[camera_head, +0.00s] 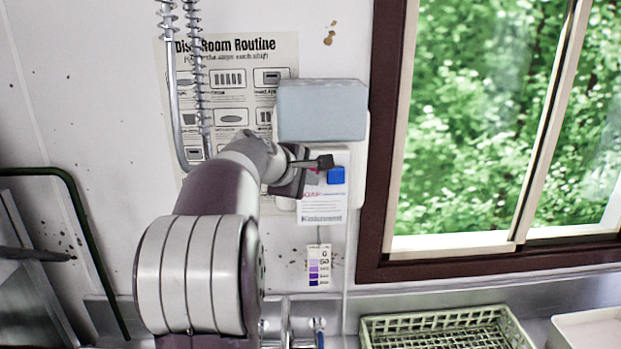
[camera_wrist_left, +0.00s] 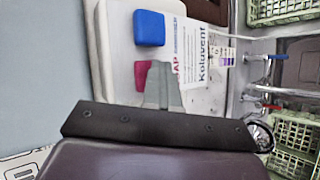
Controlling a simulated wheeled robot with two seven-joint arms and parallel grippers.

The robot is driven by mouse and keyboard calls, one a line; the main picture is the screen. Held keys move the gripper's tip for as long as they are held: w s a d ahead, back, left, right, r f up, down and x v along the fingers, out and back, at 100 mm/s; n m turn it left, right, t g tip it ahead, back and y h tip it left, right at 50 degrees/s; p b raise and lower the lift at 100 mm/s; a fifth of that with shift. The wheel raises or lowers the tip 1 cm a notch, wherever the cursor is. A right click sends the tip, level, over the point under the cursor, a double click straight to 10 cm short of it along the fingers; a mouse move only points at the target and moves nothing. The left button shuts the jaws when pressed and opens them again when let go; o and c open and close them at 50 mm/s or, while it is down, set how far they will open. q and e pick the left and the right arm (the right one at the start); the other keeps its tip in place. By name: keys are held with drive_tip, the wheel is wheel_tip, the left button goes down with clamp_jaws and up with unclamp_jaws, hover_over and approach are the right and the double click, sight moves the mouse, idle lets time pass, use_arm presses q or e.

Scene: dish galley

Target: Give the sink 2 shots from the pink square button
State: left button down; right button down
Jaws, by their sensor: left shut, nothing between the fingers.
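The pink square button (camera_wrist_left: 141,74) is on the pale dispenser panel in the left wrist view, partly hidden by my fingers. In the head view only a sliver of pink shows by my fingertips. My left gripper (camera_head: 322,162) is shut and empty, with its tips right at the pink button; it also shows in the left wrist view (camera_wrist_left: 160,76). I cannot tell whether the tips touch the button. A blue square button (camera_head: 336,175) is beside it, and also shows in the left wrist view (camera_wrist_left: 149,28). The sink (camera_wrist_left: 301,76) shows at the right of the left wrist view. My right gripper is out of view.
A grey-blue box (camera_head: 322,110) juts out above the buttons. A product label (camera_head: 322,207) and a purple colour chart (camera_head: 319,268) hang below. A poster (camera_head: 230,75) and spring hose (camera_head: 200,80) are left. A green rack (camera_head: 445,330) lies below the window (camera_head: 480,120).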

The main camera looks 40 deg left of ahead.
use_arm(q)
drive_tip(key=shift+s+d, duration=0.1)
drive_tip(key=shift+s+d+f+b, duration=0.1)
drive_tip(key=shift+s+d+b, duration=0.55)
drive_tip(key=shift+s, duration=0.1)
drive_tip(key=s+d+b, duration=0.1)
drive_tip(key=s, duration=0.1)
drive_tip(key=s+d, duration=0.1)
drive_tip(key=d, duration=0.1)
drive_tip(key=shift+s+b, duration=0.4)
